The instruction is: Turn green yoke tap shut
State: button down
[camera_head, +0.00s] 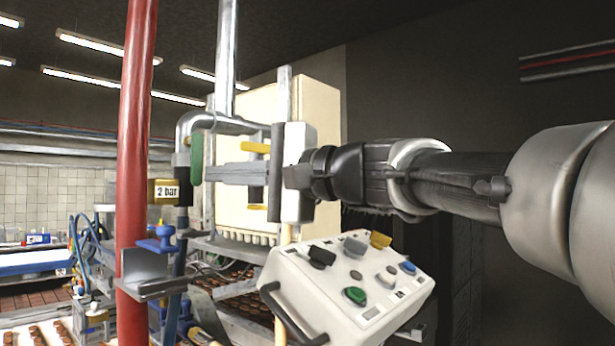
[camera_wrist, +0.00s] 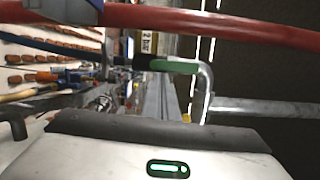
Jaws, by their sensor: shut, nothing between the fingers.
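The green tap handle (camera_head: 196,158) stands upright on the bent grey pipe (camera_head: 215,122) in the head view. The green handle (camera_wrist: 174,66) also shows in the wrist view, lying across the picture beyond the fingertips. My gripper (camera_head: 207,173) is shut and empty, its fingers pointing left. Its fingertips (camera_wrist: 160,77) are right by the green handle; I cannot tell whether they touch it.
A red vertical pipe (camera_head: 136,150) stands left of the tap. A yellow "2 bar" tag (camera_head: 164,192) and a blue tap (camera_head: 157,240) are below left. A yellow lever (camera_head: 256,147) shows behind my fingers. A white control box (camera_head: 335,300) with several buttons is below my gripper.

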aim_at(196, 178)
jog(key=shift+s+a+f+m+b, duration=0.1)
jog(key=shift+s+a+m+b, duration=0.05)
jog(key=shift+m+b, duration=0.15)
jog(key=m+b, duration=0.1)
jog(key=s+a+m+b, duration=0.1)
jog(key=m, duration=0.1)
jog(key=shift+s+f+t+y, duration=0.2)
jog(key=shift+f+t+y, duration=0.2)
jog(key=m, duration=0.1)
jog(key=s+a+m+b, duration=0.1)
jog(key=m, duration=0.1)
jog(key=s+m+t+b, duration=0.1)
jog(key=m, duration=0.1)
jog(key=shift+a+r, duration=0.2)
jog(key=shift+a, duration=0.05)
jog(key=r+m+t, duration=0.1)
jog(key=m, duration=0.2)
jog(key=s+a+r+m+t, duration=0.1)
jog(key=m, duration=0.2)
jog(key=s+a+m+t, duration=0.1)
jog(key=m, duration=0.3)
jog(key=shift+s+r+h, duration=0.25)
jog(key=shift+r+h, duration=0.15)
jog(key=shift+a, duration=0.1)
